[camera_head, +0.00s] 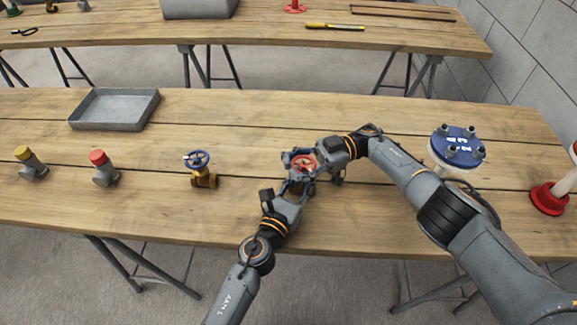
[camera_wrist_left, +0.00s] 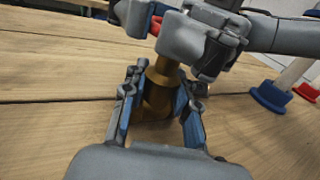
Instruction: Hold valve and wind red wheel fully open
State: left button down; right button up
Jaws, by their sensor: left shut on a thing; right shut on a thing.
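The valve with the red wheel (camera_head: 301,164) stands on the near table, between my two grippers. In the left wrist view its brass body (camera_wrist_left: 158,92) is upright, with the fingers of my left gripper (camera_wrist_left: 160,108) on either side of it. My left gripper (camera_head: 297,186) is shut on this body, low near the table top. My right gripper (camera_head: 316,162) comes from the right and is shut on the red wheel. In the left wrist view, only a bit of the red wheel (camera_wrist_left: 155,25) shows beside the right gripper, which hides the rest.
A brass valve with a blue wheel (camera_head: 201,168) stands to the left. Further left are a red-capped fitting (camera_head: 103,167), a yellow-capped fitting (camera_head: 30,162) and a grey tray (camera_head: 115,109). A blue flange (camera_head: 458,146) and a red-based part (camera_head: 549,198) stand at right.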

jog(key=shift+f, duration=0.15)
dwell(0.3)
jog(key=o, duration=1.3)
jog(key=shift+r, duration=0.2)
notch_tip(320, 180, up, 10)
jog(key=shift+f, duration=0.15)
jog(key=shift+c, duration=0.4)
